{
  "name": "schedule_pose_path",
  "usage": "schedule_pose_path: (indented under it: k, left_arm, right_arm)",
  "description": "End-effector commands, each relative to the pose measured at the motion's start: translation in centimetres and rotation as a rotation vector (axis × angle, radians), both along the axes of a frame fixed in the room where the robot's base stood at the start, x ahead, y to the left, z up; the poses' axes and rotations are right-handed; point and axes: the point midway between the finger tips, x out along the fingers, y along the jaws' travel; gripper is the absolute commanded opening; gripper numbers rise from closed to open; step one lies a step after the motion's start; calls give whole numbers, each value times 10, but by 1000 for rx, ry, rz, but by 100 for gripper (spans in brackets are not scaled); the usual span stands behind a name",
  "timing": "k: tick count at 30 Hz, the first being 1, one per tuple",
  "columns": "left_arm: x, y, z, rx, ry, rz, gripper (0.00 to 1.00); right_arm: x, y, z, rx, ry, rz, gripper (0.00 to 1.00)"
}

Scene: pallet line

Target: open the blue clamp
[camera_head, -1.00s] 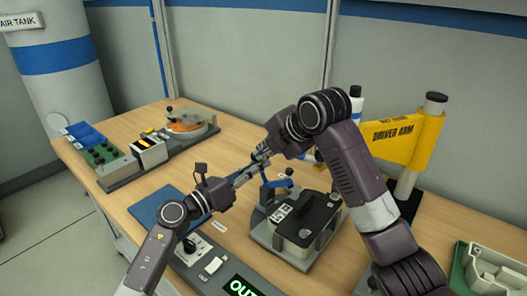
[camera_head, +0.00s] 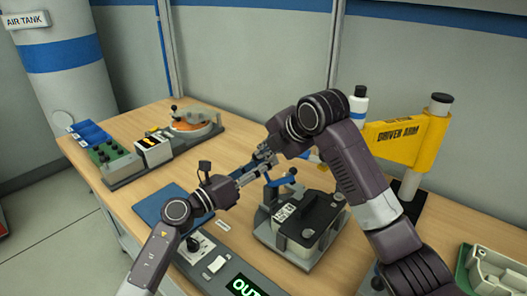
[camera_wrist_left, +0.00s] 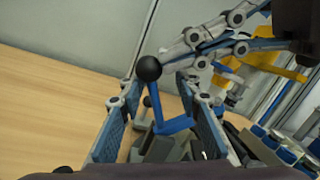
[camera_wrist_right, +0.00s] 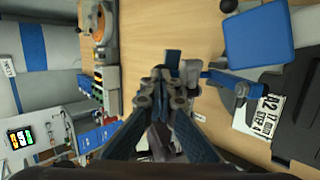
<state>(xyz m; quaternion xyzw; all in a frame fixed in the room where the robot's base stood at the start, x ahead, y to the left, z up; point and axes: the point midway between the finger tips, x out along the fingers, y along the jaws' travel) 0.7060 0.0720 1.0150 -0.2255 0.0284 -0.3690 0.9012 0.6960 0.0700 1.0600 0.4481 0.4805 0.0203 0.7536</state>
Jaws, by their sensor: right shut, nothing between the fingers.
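The blue clamp (camera_head: 282,181) has a blue lever with a dark ball knob and stands at the back left of the grey fixture. In the left wrist view its blue lever (camera_wrist_left: 174,125) and black ball (camera_wrist_left: 148,69) show between the spread fingers of my left gripper (camera_wrist_left: 156,95); whether they touch is unclear. My left gripper (camera_head: 257,170) is open, just left of the clamp in the head view. My right gripper (camera_head: 263,154) is shut and empty, just above and behind the left fingertips. Its closed fingers show in the right wrist view (camera_wrist_right: 165,85).
The fixture (camera_head: 290,248) holds a black-topped part with a white label. A yellow driver arm (camera_head: 405,140) stands to the right, with a white bottle (camera_head: 358,104) behind. A control panel (camera_head: 210,258) lies in front. Bare wood (camera_head: 240,135) shows behind the grippers.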

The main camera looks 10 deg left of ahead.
Motion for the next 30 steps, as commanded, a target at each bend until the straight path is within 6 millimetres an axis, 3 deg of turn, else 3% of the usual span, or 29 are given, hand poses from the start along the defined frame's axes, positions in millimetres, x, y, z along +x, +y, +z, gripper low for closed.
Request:
schedule_pose_path:
  k: [1, 8, 22, 27, 30]
  left_arm:
    - [1, 1, 8, -5, -12, 4, 28]
    - [-11, 13, 3, -2, -10, 5, 28]
    - [-77, 73, -12, 1, 0, 1, 28]
    - [-84, 85, -14, -10, 5, 11, 28]
    - [-80, 112, -17, -60, 29, 62, 28]
  right_arm:
    - [0, -1, -2, -2, 3, -3, 0]
    - [1, -2, -2, -3, 3, -3, 0]
    - [0, -1, -1, -1, 1, -2, 0]
    - [0, -1, -1, -2, 1, -1, 0]
    - [0, -1, 0, -2, 1, -1, 0]
